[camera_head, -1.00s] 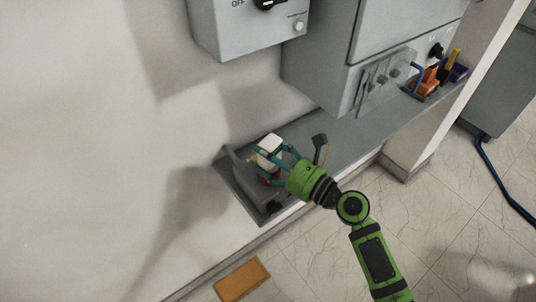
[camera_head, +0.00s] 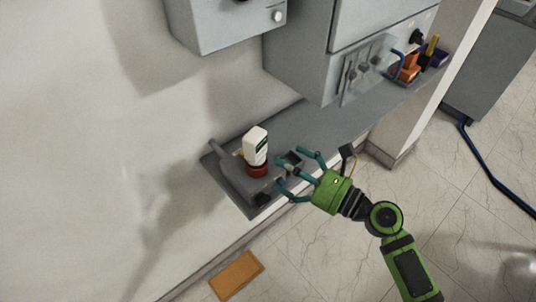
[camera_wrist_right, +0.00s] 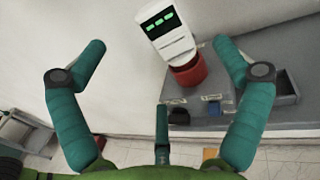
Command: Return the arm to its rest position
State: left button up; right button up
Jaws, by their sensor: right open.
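My right arm comes in from the lower right in the head view. Its green gripper (camera_head: 298,174) has its teal fingers spread, with nothing between them. The gripper is just right of a white device (camera_head: 255,144) with a red base (camera_head: 257,170), which stands upright on a grey unit (camera_head: 236,181) on the shelf. In the right wrist view the white device (camera_wrist_right: 165,29) shows a dark display with green marks, beyond the open fingers (camera_wrist_right: 160,75) and apart from them. My left gripper is not in view.
A grey shelf (camera_head: 325,122) runs along the wall below grey cabinets (camera_head: 300,45). Orange and purple items (camera_head: 409,68) stand at its far right end. A tan block (camera_head: 236,275) lies on the floor.

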jog(key=s+d+f+n+g+h, duration=0.1)
jog(key=s+d+f+n+h, duration=0.25)
jog(key=f, duration=0.85)
jog(key=s+d+f+n+g+h, duration=0.2)
jog(key=d+f+n+h, duration=0.15)
jog(key=f, duration=0.85)
jog(key=s+d+f+n+g+h, duration=0.1)
jog(key=s+d+f+n+h, duration=0.3)
jog(key=f, duration=0.8)
jog(key=s+d+f+n+g+h, duration=0.1)
jog(key=s+f+n+g, duration=0.1)
jog(key=s+f+n, duration=0.3)
jog(key=s+d+f+n+g+h, duration=0.1)
jog(key=s+f+n, duration=0.5)
jog(key=s, duration=0.7)
jog(key=s+d+f+n+g+h, duration=0.1)
jog(key=s+f+n+g, duration=0.2)
jog(key=s+f+n, duration=0.3)
jog(key=s, duration=0.3)
jog(key=shift+s+d, duration=0.25)
jog(key=shift+d, duration=0.15)
